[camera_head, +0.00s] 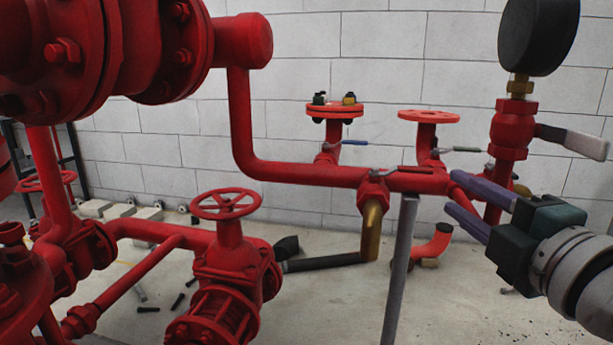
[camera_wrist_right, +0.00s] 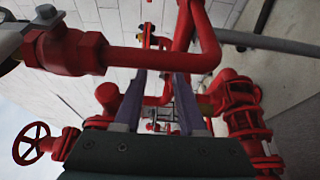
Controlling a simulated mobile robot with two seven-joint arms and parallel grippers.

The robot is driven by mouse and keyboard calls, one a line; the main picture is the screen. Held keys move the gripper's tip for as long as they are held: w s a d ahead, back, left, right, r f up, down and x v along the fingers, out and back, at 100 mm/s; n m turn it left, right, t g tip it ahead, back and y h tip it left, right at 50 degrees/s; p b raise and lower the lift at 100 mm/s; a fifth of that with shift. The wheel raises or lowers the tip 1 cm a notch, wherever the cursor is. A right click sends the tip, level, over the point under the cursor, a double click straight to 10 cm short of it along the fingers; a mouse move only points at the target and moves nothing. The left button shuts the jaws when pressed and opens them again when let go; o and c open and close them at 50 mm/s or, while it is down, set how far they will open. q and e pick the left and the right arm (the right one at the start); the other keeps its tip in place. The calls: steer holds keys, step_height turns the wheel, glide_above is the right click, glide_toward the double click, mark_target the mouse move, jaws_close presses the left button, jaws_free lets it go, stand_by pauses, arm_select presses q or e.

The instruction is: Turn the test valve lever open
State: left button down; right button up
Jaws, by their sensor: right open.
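Several lever valves show in the head view, and I cannot tell for sure which one is the test valve. A valve with a dark lever (camera_head: 415,169) sits on the red horizontal pipe (camera_head: 310,173), above a brass elbow (camera_head: 373,222). A blue lever (camera_head: 347,142) and a grey lever (camera_head: 458,149) are on the risers behind. A pale lever (camera_head: 571,140) sticks out below the gauge. My right gripper (camera_head: 453,195), with purple fingers, is open and empty, to the right of the dark lever and apart from it. It also shows open in the wrist view (camera_wrist_right: 160,76). My left gripper is out of view.
A black gauge (camera_head: 538,35) on a red valve body (camera_head: 513,130) stands close above my right gripper. A grey post (camera_head: 399,270) supports the pipe. A red handwheel valve (camera_head: 225,204) and large flanged pipes fill the left. Open floor lies at the lower right.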

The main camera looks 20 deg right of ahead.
mark_target(418, 172)
steer(key=w, duration=0.2)
steer(key=w+b, duration=0.1)
steer(key=w, duration=0.2)
steer(key=w+b, duration=0.1)
steer(key=w, duration=0.1)
steer(key=shift+w+d+f, duration=0.1)
steer(key=shift+w+d, duration=0.35)
steer(key=shift+w, duration=0.45)
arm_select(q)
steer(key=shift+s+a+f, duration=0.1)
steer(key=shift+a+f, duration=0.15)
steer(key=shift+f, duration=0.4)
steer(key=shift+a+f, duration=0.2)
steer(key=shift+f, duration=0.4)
arm_select(e)
steer(key=shift+c, duration=0.4)
jaws_close()
